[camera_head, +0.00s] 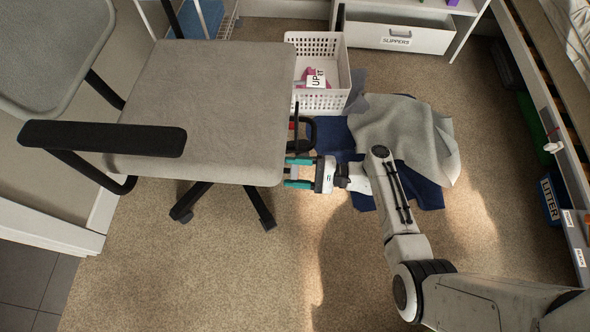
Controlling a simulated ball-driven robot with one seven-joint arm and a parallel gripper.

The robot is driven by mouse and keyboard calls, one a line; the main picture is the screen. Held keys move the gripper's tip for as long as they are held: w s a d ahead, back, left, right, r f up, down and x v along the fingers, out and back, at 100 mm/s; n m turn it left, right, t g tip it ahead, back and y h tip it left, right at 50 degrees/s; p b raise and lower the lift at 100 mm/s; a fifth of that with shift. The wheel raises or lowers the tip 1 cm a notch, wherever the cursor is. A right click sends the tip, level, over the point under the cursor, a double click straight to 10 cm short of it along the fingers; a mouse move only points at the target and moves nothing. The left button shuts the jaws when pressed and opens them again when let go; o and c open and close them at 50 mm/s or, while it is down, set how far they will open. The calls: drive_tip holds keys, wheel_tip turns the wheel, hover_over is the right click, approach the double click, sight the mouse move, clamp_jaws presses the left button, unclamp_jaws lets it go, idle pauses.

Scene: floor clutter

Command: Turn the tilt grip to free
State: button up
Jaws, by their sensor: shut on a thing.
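The grey office chair (215,100) stands at the left, with its seat facing up. My gripper (291,172) is at the right edge of the seat, near its front corner. Its teal fingers point left and reach to the seat edge, one on each side of the tilt grip. The tilt grip itself is mostly hidden by the fingers and the seat, so its setting cannot be read.
A white basket (318,42) with a pink item and a label stands behind the chair. A grey cloth (405,135) and a blue cloth (428,190) lie right of my gripper. A drawer labelled SLIPPERS (398,38) is at the back. Carpet in front is clear.

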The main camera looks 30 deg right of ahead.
drive_tip(key=o, duration=1)
drive_tip(key=shift+c, duration=0.2)
drive_tip(key=shift+d, duration=0.1)
drive_tip(key=p+v, duration=0.1)
drive_tip(key=v, duration=0.9)
drive_tip(key=shift+s+d, duration=0.25)
drive_tip(key=shift+s, duration=0.05)
drive_tip(key=shift+f, duration=0.1)
